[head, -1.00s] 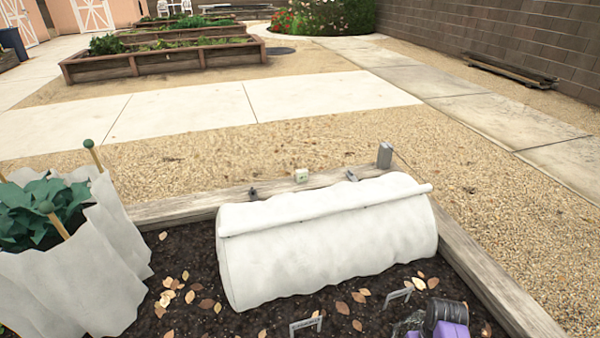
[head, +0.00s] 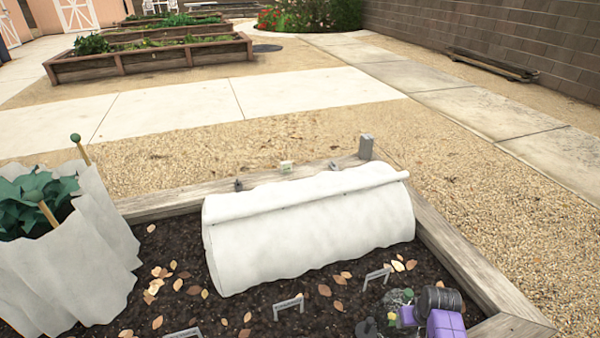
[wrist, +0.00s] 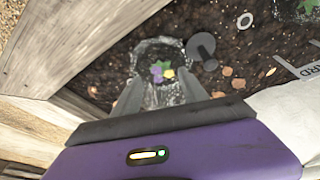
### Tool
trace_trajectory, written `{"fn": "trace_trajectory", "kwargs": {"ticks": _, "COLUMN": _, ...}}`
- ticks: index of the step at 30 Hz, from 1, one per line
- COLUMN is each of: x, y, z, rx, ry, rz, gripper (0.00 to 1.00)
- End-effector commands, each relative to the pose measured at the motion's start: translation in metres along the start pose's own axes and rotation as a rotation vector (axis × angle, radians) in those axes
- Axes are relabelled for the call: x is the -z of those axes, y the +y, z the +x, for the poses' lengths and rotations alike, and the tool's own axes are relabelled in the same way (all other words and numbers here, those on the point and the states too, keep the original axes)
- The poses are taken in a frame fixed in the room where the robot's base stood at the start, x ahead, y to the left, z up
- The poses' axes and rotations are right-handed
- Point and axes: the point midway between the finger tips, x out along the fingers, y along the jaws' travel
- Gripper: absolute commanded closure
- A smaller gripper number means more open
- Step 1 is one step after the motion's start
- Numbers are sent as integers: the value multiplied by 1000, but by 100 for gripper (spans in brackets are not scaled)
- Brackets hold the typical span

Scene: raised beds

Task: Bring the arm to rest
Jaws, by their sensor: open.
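My gripper (wrist: 160,92) is open in the wrist view, with one grey finger on each side of a clear cover (wrist: 160,58). Under the cover is a small plant with green leaves and purple and yellow blooms. I cannot tell whether the fingers touch the cover. In the head view the purple and dark body of my wrist shows at the lower right, by the bed's corner. The clear cover (head: 397,298) is partly hidden beside it there.
A white fabric roll (head: 310,235) lies along the bed's back edge. A white grow bag (head: 65,260) with a leafy plant stands left. Small label markers (head: 288,306) stand in the soil. The wooden bed rim (head: 470,265) runs at right. A dark grey knobbed piece (wrist: 203,48) is beside the cover.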

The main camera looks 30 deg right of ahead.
Motion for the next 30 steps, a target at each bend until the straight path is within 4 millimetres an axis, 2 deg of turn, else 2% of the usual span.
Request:
{"fn": "trace_trajectory", "kwargs": {"ticks": 6, "x": 35, "y": -4, "z": -24, "rx": -33, "ry": 231, "rz": 20, "gripper": 49}}
{"fn": "trace_trajectory", "kwargs": {"ticks": 11, "x": 44, "y": -29, "z": -59, "rx": -34, "ry": 440, "rz": 12, "gripper": 49}}
{"fn": "trace_trajectory", "kwargs": {"ticks": 13, "x": 41, "y": -45, "z": -81, "rx": -25, "ry": 538, "rz": 3, "gripper": 49}}
{"fn": "trace_trajectory", "kwargs": {"ticks": 17, "x": 25, "y": -79, "z": -132, "rx": 11, "ry": 713, "rz": -22, "gripper": 49}}
{"fn": "trace_trajectory", "kwargs": {"ticks": 21, "x": -2, "y": -110, "z": -193, "rx": 68, "ry": 871, "rz": -54, "gripper": 49}}
{"fn": "trace_trajectory", "kwargs": {"ticks": 27, "x": -49, "y": -141, "z": -286, "rx": 171, "ry": 1042, "rz": -107, "gripper": 49}}
{"fn": "trace_trajectory", "kwargs": {"ticks": 30, "x": -74, "y": -151, "z": -332, "rx": 229, "ry": 1103, "rz": -138, "gripper": 49}}
